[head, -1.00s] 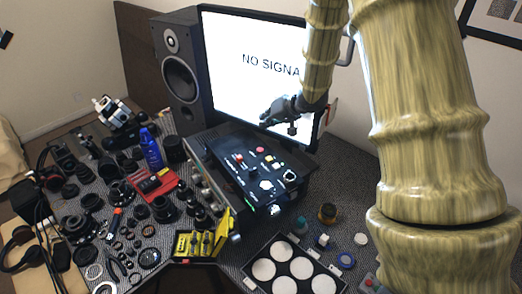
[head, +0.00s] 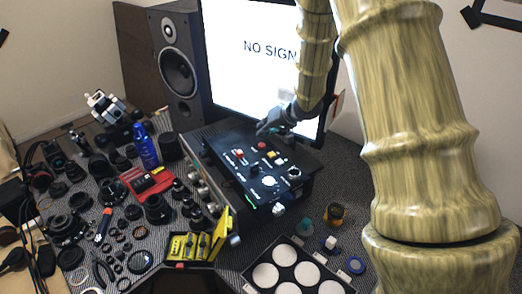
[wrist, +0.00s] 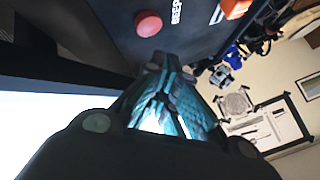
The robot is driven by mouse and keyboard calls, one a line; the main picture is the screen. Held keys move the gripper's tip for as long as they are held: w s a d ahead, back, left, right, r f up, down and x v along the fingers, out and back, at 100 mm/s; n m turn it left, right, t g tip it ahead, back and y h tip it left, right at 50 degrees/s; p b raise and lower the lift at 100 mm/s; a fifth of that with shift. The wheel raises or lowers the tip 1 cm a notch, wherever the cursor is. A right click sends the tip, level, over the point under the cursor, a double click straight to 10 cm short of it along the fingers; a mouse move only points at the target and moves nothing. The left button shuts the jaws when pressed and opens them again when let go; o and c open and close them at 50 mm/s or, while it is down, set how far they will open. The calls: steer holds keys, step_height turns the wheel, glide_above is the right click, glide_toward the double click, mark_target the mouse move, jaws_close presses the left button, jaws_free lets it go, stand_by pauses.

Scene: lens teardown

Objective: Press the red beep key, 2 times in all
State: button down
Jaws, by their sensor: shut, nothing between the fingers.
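The red beep key (wrist: 148,23) is a round red button on a dark panel, with the label BEEP beside it in the wrist view. In the head view a red round key (head: 262,146) sits near the far edge of the black control box (head: 225,150), and it appears to be the same one. My gripper (head: 262,131) is shut and empty, just beyond this key towards the monitor. In the wrist view my closed fingertips (wrist: 163,62) are close to the key but apart from it. Their exact height over the panel is hard to tell.
The panel also carries another red key (head: 239,157), an orange key (wrist: 236,8) and white knobs. The monitor (head: 250,50) stands close behind my gripper, with a speaker (head: 177,70) to its left. Lens parts crowd the table at left.

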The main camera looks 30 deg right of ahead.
mark_target(262, 145)
steer(key=shift+s+f, duration=0.1)
steer(key=shift+f, duration=0.3)
steer(key=shift+s+d, duration=0.1)
steer(key=shift+s, duration=0.3)
steer(key=shift+w+f, duration=0.25)
steer(key=shift+w, duration=0.05)
steer(key=shift+s, duration=0.1)
steer(key=shift+s+r, duration=0.1)
steer(key=shift+f, duration=0.2)
stand_by(0.3)
steer(key=shift+f, duration=0.25)
